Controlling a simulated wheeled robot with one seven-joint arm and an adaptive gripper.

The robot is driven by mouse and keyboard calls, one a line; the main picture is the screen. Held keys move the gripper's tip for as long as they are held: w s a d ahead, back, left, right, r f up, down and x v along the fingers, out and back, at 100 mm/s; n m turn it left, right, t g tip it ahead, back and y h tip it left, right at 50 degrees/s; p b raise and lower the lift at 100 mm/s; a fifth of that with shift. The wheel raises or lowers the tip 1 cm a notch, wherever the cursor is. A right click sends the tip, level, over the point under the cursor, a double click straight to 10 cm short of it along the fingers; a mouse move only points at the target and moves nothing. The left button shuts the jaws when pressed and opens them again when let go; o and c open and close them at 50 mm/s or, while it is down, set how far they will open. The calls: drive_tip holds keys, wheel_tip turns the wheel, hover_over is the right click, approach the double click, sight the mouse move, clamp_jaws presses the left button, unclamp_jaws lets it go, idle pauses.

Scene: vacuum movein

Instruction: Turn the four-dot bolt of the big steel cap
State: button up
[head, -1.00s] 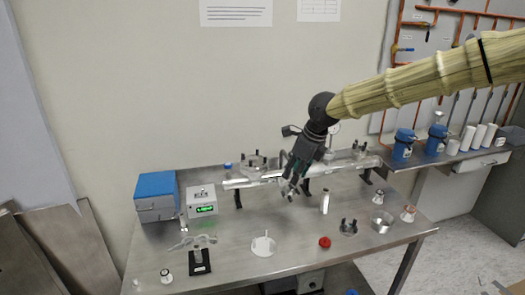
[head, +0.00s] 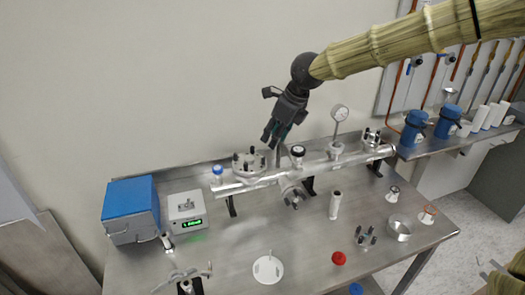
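A large steel cap (head: 249,168) with several dark upright bolts sits on top of the left part of the horizontal steel pipe (head: 325,170). The dot marks on its bolts are too small to read, so I cannot tell which is the four-dot bolt. My gripper (head: 272,142) points down from the upper right, above and slightly right of the cap's bolts. It appears apart from them. Its fingers are small and dark, and their opening is unclear.
A gauge (head: 340,113) and a smaller bolted cap (head: 372,140) rise from the pipe's right part. A black-topped valve (head: 298,151) stands just right of my gripper. A blue box (head: 130,205) and a display unit (head: 187,210) stand left. A red cap (head: 339,258) lies in front.

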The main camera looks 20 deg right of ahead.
sight(264, 157)
drive_tip(key=x, duration=0.2)
drive_tip(key=p+x, duration=0.1)
drive_tip(key=x, duration=0.5)
drive_tip(key=shift+w+f, duration=0.1)
drive_tip(key=shift+w, duration=0.25)
drive_tip(key=shift+s+f+p, duration=0.1)
drive_tip(key=shift+s+p, duration=0.05)
drive_tip(key=shift+p, duration=0.15)
drive_tip(key=shift+s+a, duration=0.2)
drive_tip(key=shift+s, duration=0.3)
drive_tip(key=shift+w+f, duration=0.45)
drive_tip(key=shift+w, duration=0.15)
drive_tip(key=shift+s+r, duration=0.25)
drive_tip(key=shift+s, duration=0.05)
drive_tip(key=c, duration=0.5)
clamp_jaws()
